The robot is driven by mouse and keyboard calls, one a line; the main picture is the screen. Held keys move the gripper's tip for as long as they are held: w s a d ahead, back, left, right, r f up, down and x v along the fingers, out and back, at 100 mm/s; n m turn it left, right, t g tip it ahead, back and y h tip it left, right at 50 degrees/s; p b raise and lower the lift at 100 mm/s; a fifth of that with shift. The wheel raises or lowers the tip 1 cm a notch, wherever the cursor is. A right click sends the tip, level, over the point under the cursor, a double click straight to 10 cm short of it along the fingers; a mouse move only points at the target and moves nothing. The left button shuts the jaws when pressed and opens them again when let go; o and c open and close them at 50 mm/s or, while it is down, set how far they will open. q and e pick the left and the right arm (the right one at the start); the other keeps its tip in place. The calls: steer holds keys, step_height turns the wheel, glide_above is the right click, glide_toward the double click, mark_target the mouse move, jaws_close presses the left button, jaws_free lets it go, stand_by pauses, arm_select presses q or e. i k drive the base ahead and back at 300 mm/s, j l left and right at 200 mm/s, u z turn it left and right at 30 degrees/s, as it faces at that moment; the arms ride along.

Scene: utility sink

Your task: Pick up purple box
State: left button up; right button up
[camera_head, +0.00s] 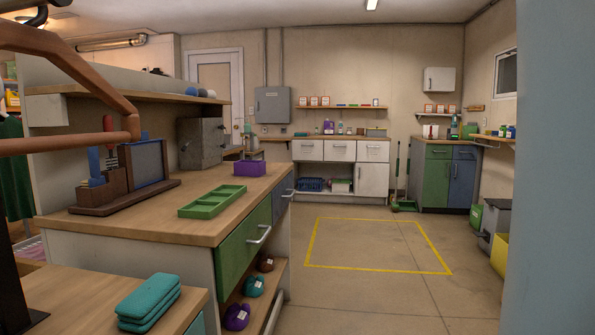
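A small purple box (249,168) sits on the wooden countertop (150,222), near its far end. It is behind a green divided tray (211,201) and to the right of a grey metal box (201,143). It looks upright, with nothing in front of it. Neither of my grippers shows in this view.
A wooden organizer (127,176) stands on the counter's left. Folded teal cloths (148,302) lie on a nearer surface. A green drawer (243,247) and open lower shelf face the aisle. Floor inside the yellow outline (375,246) is clear. A pale wall edge (552,180) blocks the right.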

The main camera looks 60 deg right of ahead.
mark_target(242, 167)
steer(key=z, duration=1.75)
steer(key=l+z, duration=0.35)
steer(key=i+l+z, duration=0.15)
steer(key=l+z, duration=0.2)
steer(key=l, duration=0.2)
steer(key=i+l+z, duration=0.15)
steer(key=i+l, duration=0.85)
steer(key=i+u, duration=0.45)
steer(key=i+l+u, duration=0.1)
steer(key=i+u, duration=0.35)
steer(key=i, duration=0.2)
steer(key=i+l+u, duration=0.45)
steer(key=i+j+u, duration=0.15)
steer(key=u, duration=0.25)
steer(key=i+u, duration=0.55)
steer(key=u, duration=0.2)
steer(key=i+u, duration=0.25)
steer(key=u, duration=0.15)
